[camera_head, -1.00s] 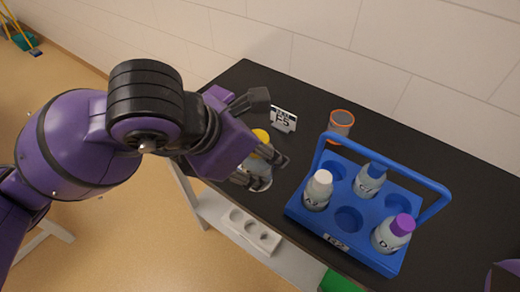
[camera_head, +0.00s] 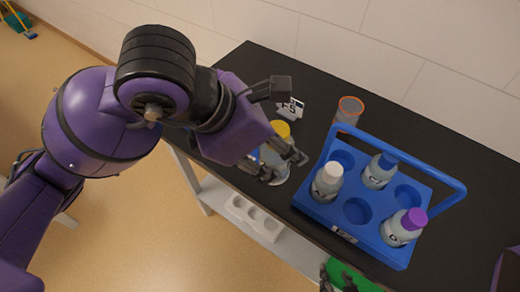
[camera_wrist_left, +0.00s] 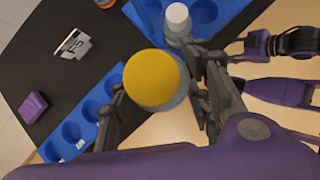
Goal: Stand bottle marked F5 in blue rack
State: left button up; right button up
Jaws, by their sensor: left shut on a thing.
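A bottle with a yellow cap (camera_head: 282,129) is held in my left gripper (camera_head: 280,163), whose fingers close around it. Its cap (camera_wrist_left: 152,77) fills the middle of the left wrist view. Its marking is hidden, and I cannot tell whether its base touches the table. A blue rack with a handle (camera_head: 384,238) stands to the right of it. The rack holds bottles with white (camera_head: 332,169), blue (camera_head: 388,160) and purple (camera_head: 415,218) caps; other holes are empty, including the front middle one. My right gripper (camera_wrist_left: 236,57) shows small in the left wrist view, its fingers unclear.
A card marked F5 (camera_head: 290,107) stands behind the held bottle. An orange-rimmed container (camera_head: 348,110) stands behind the rack. Another blue holder with holes (camera_wrist_left: 72,133) lies on the black table (camera_head: 262,65). A white holed tray (camera_head: 254,217) sits on the lower shelf.

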pick_arm(q)
jog(key=shift+w, duration=0.1)
jog(key=shift+w+a+f, duration=0.45)
jog(key=shift+w+f, duration=1.7)
jog(key=shift+w, duration=0.15)
jog(key=shift+w+a+f, duration=0.45)
jog(key=shift+w+f, duration=1.75)
jog(key=shift+w, duration=0.05)
jog(key=shift+w+a+f, duration=0.45)
jog(key=shift+w+f, duration=1.7)
jog(key=shift+w, duration=0.15)
jog(key=shift+f, duration=0.1)
jog(key=o, duration=1.4)
jog(key=shift+f, duration=0.1)
jog(key=shift+c, duration=0.2)
jog(key=shift+a+r, duration=0.2)
jog(key=shift+r, duration=0.3)
jog(key=v, duration=1.1)
jog(key=shift+a, duration=0.15)
